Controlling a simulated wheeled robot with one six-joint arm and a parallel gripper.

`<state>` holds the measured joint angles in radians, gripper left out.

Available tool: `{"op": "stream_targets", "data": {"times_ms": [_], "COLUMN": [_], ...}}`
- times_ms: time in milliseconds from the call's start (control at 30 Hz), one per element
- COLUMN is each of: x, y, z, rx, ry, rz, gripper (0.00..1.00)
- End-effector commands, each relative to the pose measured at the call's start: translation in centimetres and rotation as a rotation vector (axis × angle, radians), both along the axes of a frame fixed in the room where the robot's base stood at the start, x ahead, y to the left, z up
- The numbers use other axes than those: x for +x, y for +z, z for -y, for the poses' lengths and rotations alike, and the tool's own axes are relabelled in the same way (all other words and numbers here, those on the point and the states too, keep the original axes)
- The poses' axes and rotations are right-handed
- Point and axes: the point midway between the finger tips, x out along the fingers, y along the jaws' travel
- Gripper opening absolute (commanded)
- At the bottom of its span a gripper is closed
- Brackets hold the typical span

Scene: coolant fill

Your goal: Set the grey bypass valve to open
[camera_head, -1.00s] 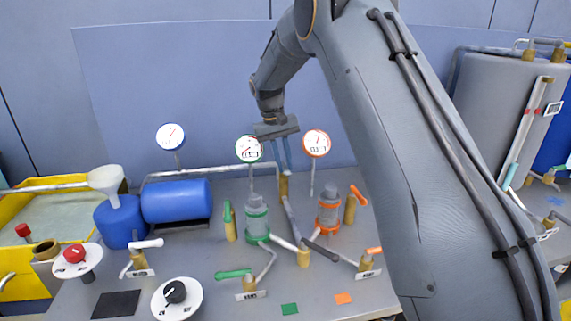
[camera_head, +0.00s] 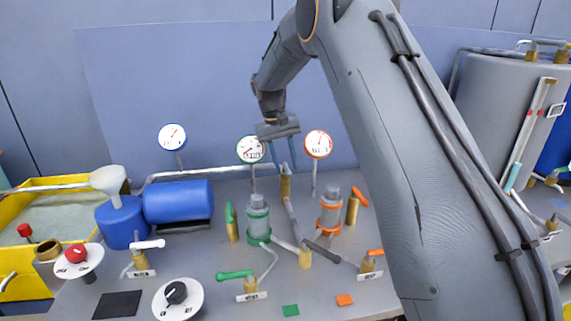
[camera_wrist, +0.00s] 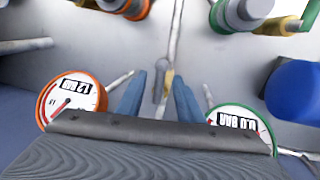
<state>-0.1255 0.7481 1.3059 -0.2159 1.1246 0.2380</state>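The grey bypass valve shows in the head view as a brass body (camera_head: 305,258) with a dark grey lever (camera_head: 322,251). The lever points right and slightly toward the front, between the green-banded and orange-banded filters. My gripper (camera_head: 283,170) is well behind and above it, over a brass fitting (camera_head: 285,187) on the grey pipe line. Its two blue fingers are spread apart with nothing held. In the wrist view my gripper (camera_wrist: 159,77) is open, with a brass part (camera_wrist: 168,79) and a small grey part below between the fingers. I cannot tell whether that grey part is a lever.
Green-rimmed (camera_head: 250,149) and orange-rimmed (camera_head: 318,144) gauges stand close by my gripper. The green-banded filter (camera_head: 258,222) and orange-banded filter (camera_head: 330,212) flank the pipe. Green, orange and white levers stand around. The bench front has some free room.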

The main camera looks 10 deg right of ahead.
Motion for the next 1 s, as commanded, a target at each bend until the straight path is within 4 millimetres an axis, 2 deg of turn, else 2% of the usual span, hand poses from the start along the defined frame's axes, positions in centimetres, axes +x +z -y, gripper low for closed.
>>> {"op": "stream_targets", "data": {"times_ms": [500, 667, 1000], "x": [0.1, 0.1, -0.2], "y": [6.8, 7.5, 7.5], "z": [-1.4, -1.5, -1.4], "rx": [0.001, 0.000, 0.003], "ry": [0.000, 0.000, 0.002], "rz": [0.003, 0.001, 0.003], "gripper": [0.33, 0.33, 0.33]}}
